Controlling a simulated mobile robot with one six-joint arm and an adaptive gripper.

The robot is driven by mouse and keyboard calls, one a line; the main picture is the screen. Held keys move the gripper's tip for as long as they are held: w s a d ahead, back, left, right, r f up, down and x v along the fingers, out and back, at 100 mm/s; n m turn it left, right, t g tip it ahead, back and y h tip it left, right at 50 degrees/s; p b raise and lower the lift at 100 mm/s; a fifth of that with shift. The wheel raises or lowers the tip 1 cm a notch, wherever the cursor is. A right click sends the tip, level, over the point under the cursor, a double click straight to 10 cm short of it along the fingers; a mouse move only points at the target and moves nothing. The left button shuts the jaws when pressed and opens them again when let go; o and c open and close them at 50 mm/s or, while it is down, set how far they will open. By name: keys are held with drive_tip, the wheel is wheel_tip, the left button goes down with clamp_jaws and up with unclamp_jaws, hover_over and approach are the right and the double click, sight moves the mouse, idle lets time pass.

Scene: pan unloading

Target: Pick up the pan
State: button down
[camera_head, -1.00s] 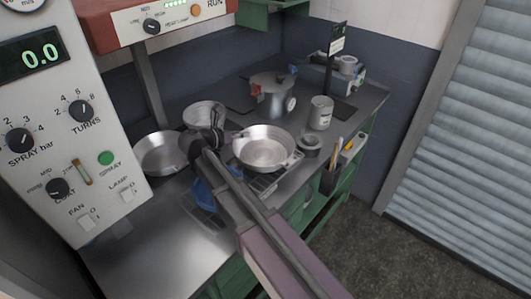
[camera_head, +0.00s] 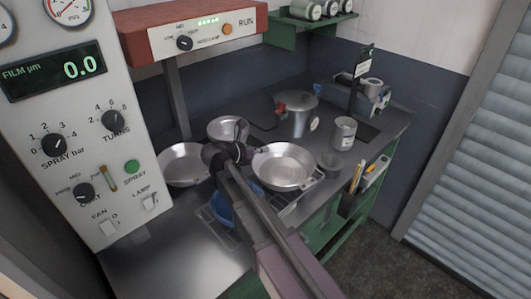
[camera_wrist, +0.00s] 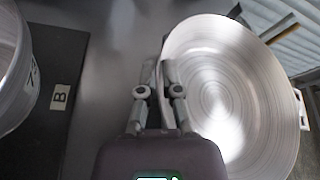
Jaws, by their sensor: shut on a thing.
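The pan (camera_head: 285,166) is a shallow, round, bare-metal pan. It sits at or just above a wire rack near the bench's front edge; I cannot tell whether they touch. My gripper (camera_head: 240,150) is at its left rim in the head view. In the wrist view my gripper (camera_wrist: 160,88) is shut on the pan wall, with the pan (camera_wrist: 232,95) to its right. The pan looks about level and empty inside. A pale handle or tab shows at its far right edge in the wrist view. The fingertips are partly hidden by the rim.
Another pan (camera_head: 183,166) lies to the left and a third (camera_head: 227,128) behind. A pot (camera_head: 297,115) stands at the back, a can (camera_head: 344,133) to the right. A blue item (camera_head: 222,208) lies below my arm. The front-left bench (camera_head: 165,250) is clear.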

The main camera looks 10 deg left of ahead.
drive_tip(key=shift+r+p, duration=4.65)
drive_tip(key=shift+r, duration=0.2)
drive_tip(key=shift+s, duration=0.15)
